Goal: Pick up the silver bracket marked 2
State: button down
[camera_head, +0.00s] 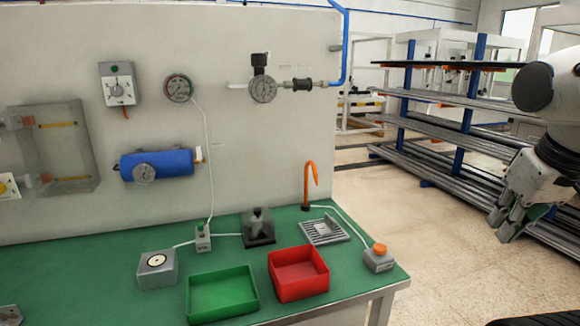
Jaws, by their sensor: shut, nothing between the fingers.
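A small silver metal piece (11,314) lies on the green table at the lower left, cut off by the picture's edge. It could be a bracket, but I cannot read any mark on it. No number 2 is legible anywhere in view. My gripper (501,229) hangs at the right side, past the table's right end and over the floor. It is shut and empty, far from the silver piece and touching nothing.
The green table (90,270) bears a green tray (222,296), a red tray (299,273), a grey slotted plate (324,231), an orange hook (311,183) and an orange-button box (378,257). A gauge panel (240,130) stands behind. A pipe rack (450,150) stands behind my arm.

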aim_at(326, 228)
jog(key=i+l+u, duration=0.2)
jog(key=l+u, duration=0.25)
jog(key=i+l+u, duration=0.1)
jog(key=l+u, duration=0.8)
jog(key=i+l, duration=0.05)
jog(key=l, duration=0.05)
